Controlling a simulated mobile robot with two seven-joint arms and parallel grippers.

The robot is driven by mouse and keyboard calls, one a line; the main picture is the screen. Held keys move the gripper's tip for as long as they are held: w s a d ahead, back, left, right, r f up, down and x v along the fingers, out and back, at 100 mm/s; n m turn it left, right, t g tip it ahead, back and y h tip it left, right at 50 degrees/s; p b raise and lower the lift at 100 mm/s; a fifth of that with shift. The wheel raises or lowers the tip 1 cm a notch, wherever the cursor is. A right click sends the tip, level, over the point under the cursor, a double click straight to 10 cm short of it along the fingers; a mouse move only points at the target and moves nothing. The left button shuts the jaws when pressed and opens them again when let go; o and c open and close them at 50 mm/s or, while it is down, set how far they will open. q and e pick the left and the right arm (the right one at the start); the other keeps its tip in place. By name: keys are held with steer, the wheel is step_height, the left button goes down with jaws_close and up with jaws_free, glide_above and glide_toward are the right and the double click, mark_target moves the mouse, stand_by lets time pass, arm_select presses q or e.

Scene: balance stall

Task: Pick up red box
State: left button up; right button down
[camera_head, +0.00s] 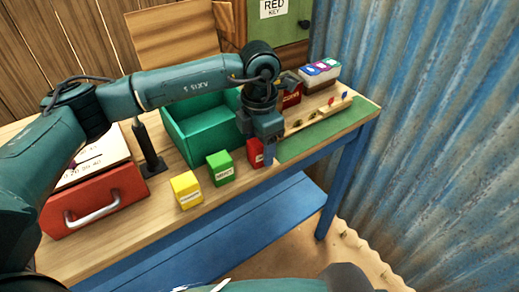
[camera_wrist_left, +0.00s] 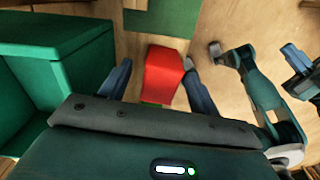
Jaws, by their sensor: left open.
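The red box (camera_head: 254,152) stands on the wooden table near its front edge, partly hidden by my left gripper (camera_head: 265,153) in the head view. In the left wrist view the red box (camera_wrist_left: 163,75) lies between the two spread fingers of my left gripper (camera_wrist_left: 157,85). A gap shows on the left side of the box; the right finger is close to it. The jaws are open and come down from above. My right arm shows at the right of the left wrist view, with what looks like its gripper (camera_wrist_left: 297,62); its jaw opening is unclear.
A green box (camera_head: 220,168) and a yellow box (camera_head: 186,190) stand left of the red one. A green open tray (camera_head: 180,139) is behind. A red case (camera_head: 98,200) with a handle is at far left. A green mat (camera_head: 310,141) and small balance parts lie right.

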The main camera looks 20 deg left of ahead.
arm_select(q)
steer(key=shift+c, duration=0.3)
steer(key=c, duration=1)
